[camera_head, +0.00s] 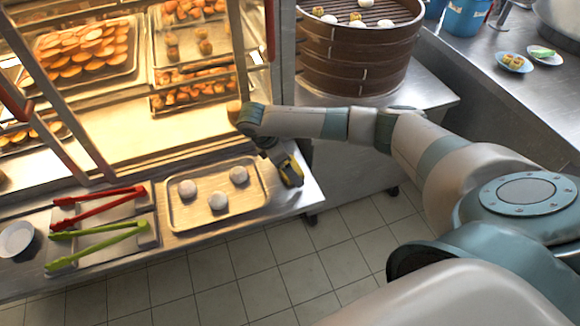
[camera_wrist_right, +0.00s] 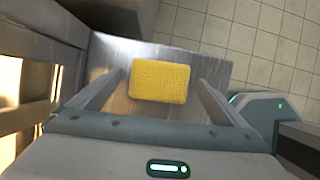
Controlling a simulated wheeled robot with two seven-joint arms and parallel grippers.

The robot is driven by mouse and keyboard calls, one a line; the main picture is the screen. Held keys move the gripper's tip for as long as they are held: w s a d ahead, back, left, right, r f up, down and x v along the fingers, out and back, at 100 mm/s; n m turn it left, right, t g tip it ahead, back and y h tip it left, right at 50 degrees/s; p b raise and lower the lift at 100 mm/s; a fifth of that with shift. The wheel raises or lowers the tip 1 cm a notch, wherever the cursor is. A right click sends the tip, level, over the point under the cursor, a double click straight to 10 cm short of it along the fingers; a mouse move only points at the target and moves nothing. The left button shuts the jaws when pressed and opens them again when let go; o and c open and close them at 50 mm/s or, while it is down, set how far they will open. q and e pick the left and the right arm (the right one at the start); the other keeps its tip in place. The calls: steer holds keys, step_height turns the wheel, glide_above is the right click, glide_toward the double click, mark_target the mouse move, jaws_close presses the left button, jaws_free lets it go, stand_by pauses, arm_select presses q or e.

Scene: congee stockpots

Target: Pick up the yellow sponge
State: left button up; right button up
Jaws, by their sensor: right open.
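The yellow sponge (camera_wrist_right: 160,82) lies flat on the metal counter, near its end, in the right wrist view. My right gripper (camera_wrist_right: 160,88) is open, with one finger on each side of the sponge and no visible grip on it. In the head view my right gripper (camera_head: 285,170) is low over the right end of the counter, beside the tray. A bit of yellow shows at its fingers there, but the gripper hides most of the sponge. My left gripper is out of view.
A metal tray (camera_head: 176,211) with three white buns is left of my right gripper. Red tongs (camera_head: 98,194), green tongs (camera_head: 97,243) and a white bowl (camera_head: 16,239) are further left. A lit pastry cabinet stands behind. A bamboo steamer (camera_head: 358,55) stands at the back right.

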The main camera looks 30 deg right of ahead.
stand_by(0.4)
steer(key=c, duration=1.1)
steer(key=shift+r, duration=0.5)
step_height(320, 180, up, 3)
steer(key=shift+s+r, duration=0.15)
steer(key=s+r, duration=0.2)
steer(key=s, duration=0.1)
steer(key=s+d+r, duration=0.1)
steer(key=s+r, duration=0.1)
steer(key=s, duration=0.2)
steer(key=s+d+r, duration=0.1)
steer(key=s+r, duration=0.1)
steer(key=s, duration=0.2)
steer(key=shift+s+d+r, duration=0.1)
steer(key=shift+d+r, duration=0.05)
steer(key=shift+r, duration=0.2)
